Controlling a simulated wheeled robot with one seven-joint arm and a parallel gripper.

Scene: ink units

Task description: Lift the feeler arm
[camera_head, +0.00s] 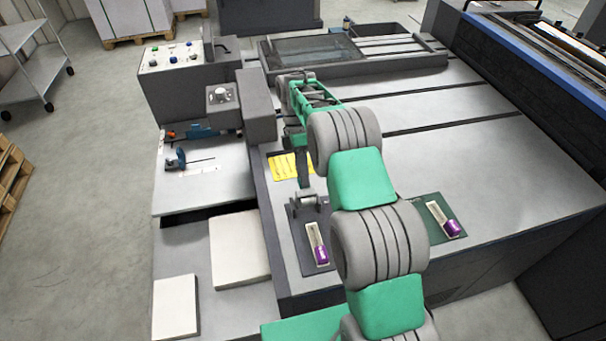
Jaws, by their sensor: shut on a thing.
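My arm reaches up the middle of the head view and ends over the left part of the machine top. My gripper (304,183) points down there, and its dark lower part meets a small grey fitting (307,200), which looks like the feeler arm. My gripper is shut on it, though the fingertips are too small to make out. The fitting sits at the back end of a dark plate (308,266). On this plate lies a pale strip with a purple cylinder (321,255). I cannot tell how far the feeler arm is raised.
A green plate (460,234) with another purple cylinder (451,227) lies right of my arm. A yellow label (284,167) is left of my gripper. A grey knob box (222,95) and control panel (170,60) stand at left. The machine top at right is clear.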

